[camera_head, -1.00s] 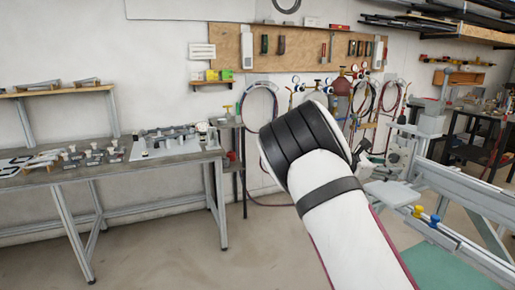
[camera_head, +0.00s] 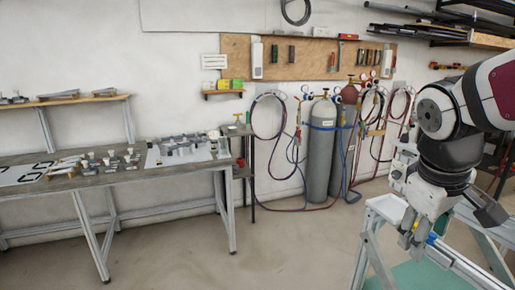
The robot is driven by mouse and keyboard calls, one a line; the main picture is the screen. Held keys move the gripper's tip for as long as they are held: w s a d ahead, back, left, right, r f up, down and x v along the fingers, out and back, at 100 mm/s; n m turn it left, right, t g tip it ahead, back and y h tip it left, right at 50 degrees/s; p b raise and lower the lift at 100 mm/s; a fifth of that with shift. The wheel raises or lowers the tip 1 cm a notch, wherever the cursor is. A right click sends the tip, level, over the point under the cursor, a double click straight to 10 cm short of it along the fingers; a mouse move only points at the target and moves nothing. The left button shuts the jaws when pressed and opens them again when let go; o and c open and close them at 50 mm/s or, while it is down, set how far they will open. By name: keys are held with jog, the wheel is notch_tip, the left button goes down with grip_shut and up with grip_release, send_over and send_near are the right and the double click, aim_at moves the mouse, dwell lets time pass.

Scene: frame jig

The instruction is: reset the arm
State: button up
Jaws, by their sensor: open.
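My arm comes in from the right edge and bends down at a dark wrist joint. My gripper (camera_head: 411,240) hangs below it, pointing down at the right, in front of the metal frame jig (camera_head: 372,240). Its jaws are open, and I see nothing held between them. The fingertips are small and partly blend with the jig parts behind them. A blue clamp knob (camera_head: 432,238) on the jig shows right beside the gripper; I cannot tell whether they touch.
A workbench (camera_head: 150,178) with small metal parts stands at the left. Gas cylinders (camera_head: 320,150) with hoses stand by the back wall, under a tool board (camera_head: 300,70). The floor (camera_head: 270,250) between bench and jig is clear.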

jog(key=s+a+r+m+t+y+p, duration=0.1)
jog(key=s+a+m, duration=0.1)
jog(key=s+a, duration=0.3)
jog(key=s+a+r+m+y+p, duration=0.1)
jog(key=s+a, duration=0.3)
jog(key=s, duration=0.6)
jog(key=shift+a+m+t+y+p, duration=0.35)
jog(key=shift+m+t+y, duration=0.05)
jog(key=shift+y, duration=0.1)
jog(key=shift+r, duration=0.15)
